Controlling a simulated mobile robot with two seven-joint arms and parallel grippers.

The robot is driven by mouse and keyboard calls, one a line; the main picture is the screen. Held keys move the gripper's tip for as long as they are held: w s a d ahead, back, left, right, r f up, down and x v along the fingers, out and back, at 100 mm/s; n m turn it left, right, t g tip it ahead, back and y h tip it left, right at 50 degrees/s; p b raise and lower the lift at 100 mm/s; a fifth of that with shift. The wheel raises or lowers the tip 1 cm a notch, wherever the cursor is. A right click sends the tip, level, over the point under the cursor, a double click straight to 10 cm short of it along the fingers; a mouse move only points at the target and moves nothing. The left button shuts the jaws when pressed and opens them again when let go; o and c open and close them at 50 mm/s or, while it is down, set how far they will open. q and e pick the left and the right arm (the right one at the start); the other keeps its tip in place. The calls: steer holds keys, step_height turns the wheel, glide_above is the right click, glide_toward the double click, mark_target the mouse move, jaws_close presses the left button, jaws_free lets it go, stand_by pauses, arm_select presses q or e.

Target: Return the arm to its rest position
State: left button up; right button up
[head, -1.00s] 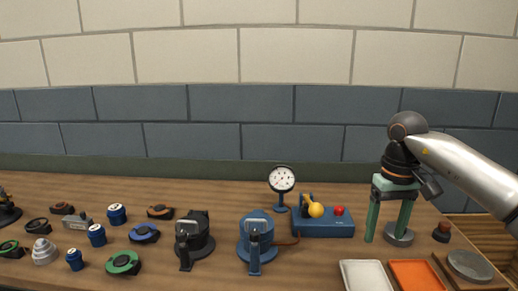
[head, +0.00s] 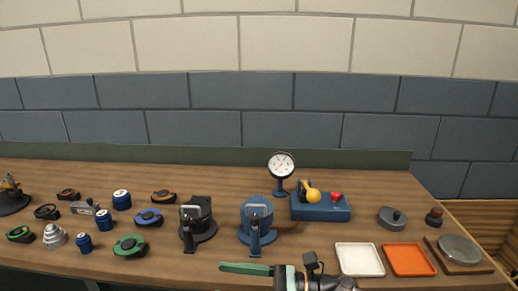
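My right gripper (head: 246,269) is low at the bottom edge of the head view, pointing left over the front of the bench. One green finger shows side-on, and I cannot tell the gap to the other. Nothing is seen held in it. My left gripper is not in view. A grey round lid with a knob (head: 392,219) stands free on the bench at the right, well apart from the gripper.
A white tray (head: 360,259), an orange tray (head: 409,260) and a grey disc on a board (head: 459,250) lie at the right front. A dial gauge (head: 281,168), blue block (head: 320,210) and two casings (head: 197,224) (head: 257,225) stand mid-bench. Several small parts lie left.

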steer(key=d+f+m+t+h+p, duration=0.1)
steer(key=d+f+m+t+h, duration=0.55)
steer(key=m, duration=1.15)
steer(key=d+f+m+t+h+p, duration=0.1)
steer(key=d+f+m+t+h, duration=0.6)
steer(key=m, duration=1.1)
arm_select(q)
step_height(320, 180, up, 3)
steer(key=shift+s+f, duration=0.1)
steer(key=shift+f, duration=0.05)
arm_select(e)
steer(key=s+d+f+m+g+h, duration=0.1)
steer(key=s+d+f+m+g, duration=0.1)
steer(key=s+d+f+m, duration=0.2)
steer(key=s+d+f+m+g+h, duration=0.2)
steer(key=s+d+f+m+g, duration=0.1)
steer(key=s+f+m, duration=0.7)
steer(key=s+d, duration=0.1)
steer(key=s, duration=0.1)
steer(key=shift+s+d+f+m, duration=0.25)
steer(key=shift+s+m, duration=0.05)
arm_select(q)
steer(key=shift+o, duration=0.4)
